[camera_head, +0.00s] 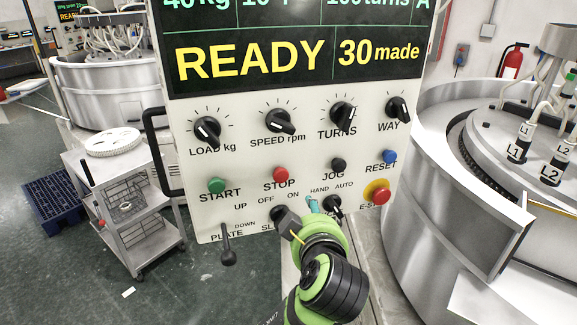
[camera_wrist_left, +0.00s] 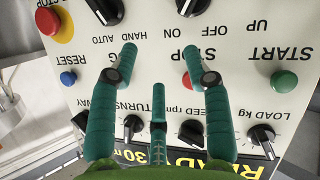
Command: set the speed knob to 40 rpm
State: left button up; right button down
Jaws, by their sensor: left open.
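The speed knob (camera_head: 279,122) is a black pointer knob under the screen, second from the left, above the label "SPEED rpm". My right gripper is not in view.
The control panel (camera_head: 222,183) carries load (camera_head: 207,130), turns (camera_head: 343,115) and way (camera_head: 398,108) knobs. Below are start (camera_head: 217,186), stop (camera_head: 280,174) and emergency-stop (camera_head: 379,192) buttons. The screen (camera_head: 252,62) reads READY, its top cropped. A steel machine (camera_head: 465,230) stands right.

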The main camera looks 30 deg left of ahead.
aim_at(286, 126)
pick_arm(q)
notch_tip(286, 126, up, 16)
jog(key=s+n+y, duration=0.2)
jog(key=n+y, duration=0.3)
jog(key=n, duration=0.5)
jog(key=shift+t+y, duration=0.3)
jog(key=p+x, duration=0.4)
jog(key=x, duration=0.3)
jog(key=shift+s+a+f, duration=0.1)
jog(key=shift+s+a, duration=0.05)
jog(key=shift+a, duration=0.1)
jog(key=shift+a+f, duration=0.1)
jog(key=shift+a, duration=0.1)
grip_shut()
